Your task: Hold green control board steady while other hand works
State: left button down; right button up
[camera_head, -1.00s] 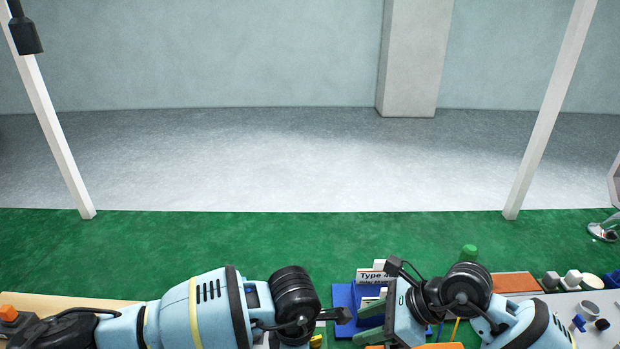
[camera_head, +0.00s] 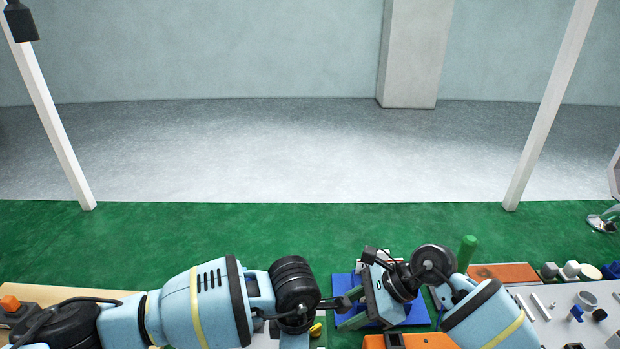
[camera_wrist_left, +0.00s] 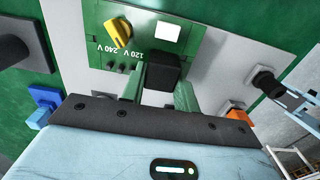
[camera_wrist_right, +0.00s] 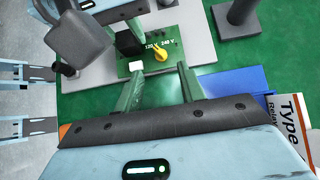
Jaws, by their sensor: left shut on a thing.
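The green control board (camera_wrist_left: 110,40) carries a yellow knob (camera_wrist_left: 118,32), a white square, "120 V" and "240 V" lettering and a black block (camera_wrist_left: 166,70). It lies on a pale grey plate. My left gripper (camera_wrist_left: 168,84) has its green fingers closed at the black block; the block hides the fingertips. The right wrist view also shows the board (camera_wrist_right: 166,40), with the knob turned towards me. My right gripper (camera_wrist_right: 160,82) has its green fingers apart with nothing between them, short of the board's near edge. In the head view, my arms hide most of the board.
A blue holder (camera_wrist_right: 240,82) and a card reading "Type" and "Relay" (camera_wrist_right: 290,125) lie right of my right gripper. In the head view, an orange bin (camera_head: 425,341) is close in front, a green cylinder (camera_head: 467,252) stands behind, and small parts lie on a grey tray (camera_head: 560,325).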

aim_at(319, 328)
jog(key=shift+x, duration=3.3)
jog(key=shift+c, duration=0.3)
jog(key=c, duration=0.8)
jog(key=shift+s+a+m+t+h, duration=0.1)
jog(key=shift+s+m+t+h, duration=0.1)
jog(key=shift+m+t, duration=0.8)
jog(key=shift+s+m+t+h, duration=0.15)
jog(key=shift+m+t, duration=0.55)
jog(key=shift+m, duration=0.5)
